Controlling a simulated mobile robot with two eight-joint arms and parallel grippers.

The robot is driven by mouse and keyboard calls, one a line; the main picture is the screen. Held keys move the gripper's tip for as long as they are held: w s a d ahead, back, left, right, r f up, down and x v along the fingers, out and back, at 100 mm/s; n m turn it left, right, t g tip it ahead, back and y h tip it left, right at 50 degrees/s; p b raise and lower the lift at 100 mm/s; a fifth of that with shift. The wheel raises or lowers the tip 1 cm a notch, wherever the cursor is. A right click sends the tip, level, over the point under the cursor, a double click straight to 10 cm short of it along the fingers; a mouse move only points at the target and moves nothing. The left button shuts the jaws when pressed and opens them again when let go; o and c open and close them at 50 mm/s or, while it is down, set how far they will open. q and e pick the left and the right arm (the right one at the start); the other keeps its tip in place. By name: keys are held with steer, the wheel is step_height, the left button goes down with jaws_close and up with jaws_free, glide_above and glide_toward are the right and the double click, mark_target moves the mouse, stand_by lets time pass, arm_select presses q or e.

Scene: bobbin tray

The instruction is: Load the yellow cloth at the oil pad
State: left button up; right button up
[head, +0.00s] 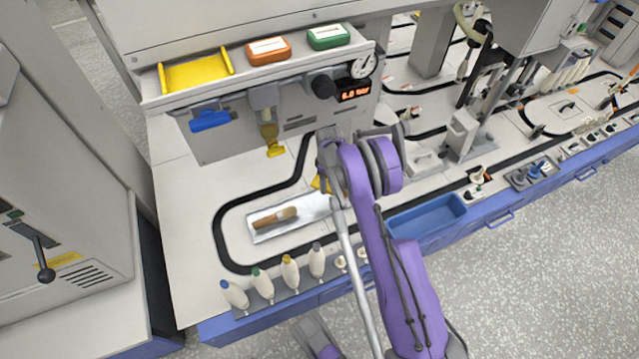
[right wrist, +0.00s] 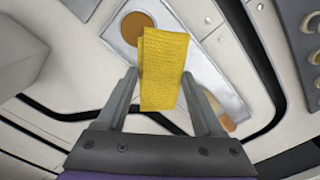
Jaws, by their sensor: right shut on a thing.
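My right gripper (head: 325,172) is shut on the folded yellow cloth (right wrist: 163,70), which shows between its fingers in the right wrist view. In the head view only a small yellow corner of the cloth (head: 317,184) shows beside the gripper. In the right wrist view a round amber pad (right wrist: 135,25), which looks like the oil pad, lies on a silver plate (right wrist: 112,22). The cloth overlaps the pad's lower right edge in this view; I cannot tell whether they touch. In the head view my arm and gripper hide the pad. My left gripper is not in view.
A brush (head: 275,217) lies on the silver plate's left part. Several coloured-tip bobbins (head: 290,271) stand along the front edge. A blue bin (head: 425,217) is right of my arm. A yellow tray (head: 197,74) sits on the shelf above. The bench's left side is clear.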

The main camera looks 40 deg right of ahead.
steer(key=d+n, duration=0.1)
steer(key=n, duration=0.2)
steer(key=s+d+n, duration=0.1)
steer(key=d+n, duration=0.1)
steer(key=n, duration=0.1)
steer(key=shift+s+d+f+p, duration=0.1)
steer(key=shift+d+p, duration=0.1)
steer(key=shift+p, duration=0.1)
steer(key=shift+s+d+f+n+b, duration=0.1)
steer(key=shift+d+f+n+b, duration=0.35)
steer(key=shift+f, duration=0.6)
steer(key=shift+s+d+f+n+b, duration=0.2)
steer(key=shift+f+n+b, duration=0.25)
steer(key=shift+f+n, duration=0.5)
steer(key=shift+s+d+f+n+b, duration=0.1)
steer(key=shift+d+f+n+b, duration=0.3)
steer(key=shift+f, duration=0.75)
steer(key=shift+a+f+b, duration=0.1)
steer(key=shift+f+b, duration=0.35)
steer(key=shift+f, duration=0.1)
steer(key=shift+r, duration=0.1)
step_height(320, 180, up, 7)
steer(key=p, duration=0.3)
steer(key=shift+p, duration=0.3)
